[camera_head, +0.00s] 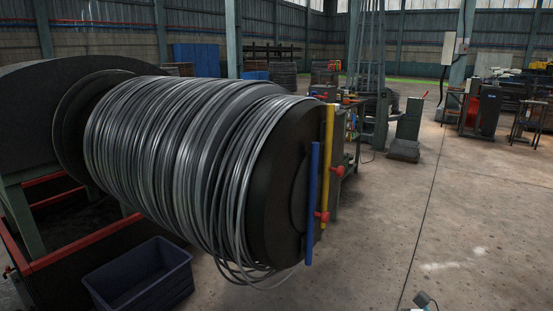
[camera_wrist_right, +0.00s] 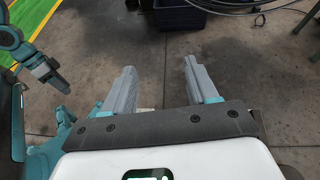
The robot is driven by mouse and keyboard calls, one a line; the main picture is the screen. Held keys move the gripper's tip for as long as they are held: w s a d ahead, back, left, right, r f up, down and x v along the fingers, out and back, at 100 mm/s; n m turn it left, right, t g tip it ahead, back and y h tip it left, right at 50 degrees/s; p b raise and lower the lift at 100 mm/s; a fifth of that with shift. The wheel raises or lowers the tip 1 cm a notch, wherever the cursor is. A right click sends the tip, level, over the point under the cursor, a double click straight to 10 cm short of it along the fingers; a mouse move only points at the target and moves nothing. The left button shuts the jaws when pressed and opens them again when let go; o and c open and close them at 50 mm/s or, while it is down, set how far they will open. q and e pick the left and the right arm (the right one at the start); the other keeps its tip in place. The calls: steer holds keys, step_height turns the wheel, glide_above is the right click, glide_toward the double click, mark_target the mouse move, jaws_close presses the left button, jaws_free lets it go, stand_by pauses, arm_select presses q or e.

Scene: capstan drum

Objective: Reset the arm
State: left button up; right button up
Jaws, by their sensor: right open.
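The capstan drum (camera_head: 285,195) fills the left and middle of the head view, wound with many turns of grey wire (camera_head: 180,140). A blue bar (camera_head: 313,205) and a yellow bar (camera_head: 327,160) stand upright at its near face, with red fittings beside them. My right gripper (camera_wrist_right: 159,66) is open and empty in the right wrist view, its two grey fingers apart above bare floor. My teal left arm shows at the left of that view with a dark end (camera_wrist_right: 52,76); its jaw state is unclear. A small grey part at the head view's bottom right edge is too cropped to identify.
A dark blue bin (camera_head: 140,275) stands on the floor below the drum. Loose wire loops (camera_head: 245,272) hang under the drum's near end. A grey pedestal (camera_head: 405,135) and machines stand farther back. The concrete floor at right (camera_head: 490,220) is largely clear.

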steer(key=s+a+f+n+g+h+p, duration=0.25)
steer(key=s+f+n, duration=0.25)
steer(key=s+f, duration=0.3)
steer(key=s+a+f+n+g+h+p, duration=0.2)
steer(key=s+a+f+n+g+h, duration=0.15)
steer(key=s+f, duration=0.4)
steer(key=s+a+f+n+p, duration=0.1)
steer(key=s+a+n, duration=0.1)
steer(key=s+n, duration=0.3)
steer(key=s+a+f+n+h+p, duration=0.1)
steer(key=s+a+n, duration=0.1)
steer(key=s+n, duration=0.3)
steer(key=shift+f+n+h, duration=0.3)
steer(key=shift+f+n, duration=0.05)
steer(key=shift+n, duration=0.9)
steer(key=shift+w, duration=0.1)
